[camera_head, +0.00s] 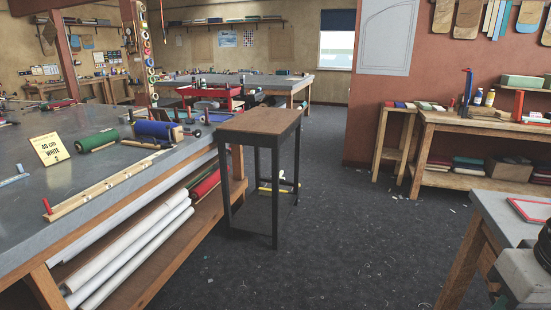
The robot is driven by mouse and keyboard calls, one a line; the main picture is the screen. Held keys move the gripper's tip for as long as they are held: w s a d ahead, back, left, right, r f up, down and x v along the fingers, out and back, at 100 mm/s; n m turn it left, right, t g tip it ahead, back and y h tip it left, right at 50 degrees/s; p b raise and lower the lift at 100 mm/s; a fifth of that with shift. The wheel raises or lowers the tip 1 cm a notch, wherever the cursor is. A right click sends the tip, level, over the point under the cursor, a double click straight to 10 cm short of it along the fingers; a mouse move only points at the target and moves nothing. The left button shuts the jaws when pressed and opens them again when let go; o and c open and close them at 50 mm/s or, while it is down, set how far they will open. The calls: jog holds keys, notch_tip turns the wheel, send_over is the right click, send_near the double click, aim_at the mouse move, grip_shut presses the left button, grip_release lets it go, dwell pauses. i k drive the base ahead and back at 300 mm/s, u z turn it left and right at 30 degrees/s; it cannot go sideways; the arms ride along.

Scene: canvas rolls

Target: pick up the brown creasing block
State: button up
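A small brown block-like piece (177,134) shows at the right end of a blue roll (153,130) on the grey-topped table at left. It is too small to tell for sure whether it is the creasing block or part of the roll's core. No other piece in view is clearly a brown creasing block.
The grey table (30,190) also bears a green roll (97,140), a "40 cm WHITE" card (49,149) and a long wooden rule (105,188). White rolls (130,255) lie below. A brown-topped stand (262,121) is beside it. Dark floor (350,250) is open right of the stand.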

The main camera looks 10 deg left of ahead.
aim_at(177, 119)
jog(key=i, duration=4.6)
jog(key=z, duration=0.2)
jog(key=i, duration=4.15)
jog(key=u, duration=1.75)
jog(key=i, duration=1.45)
jog(key=z, duration=0.05)
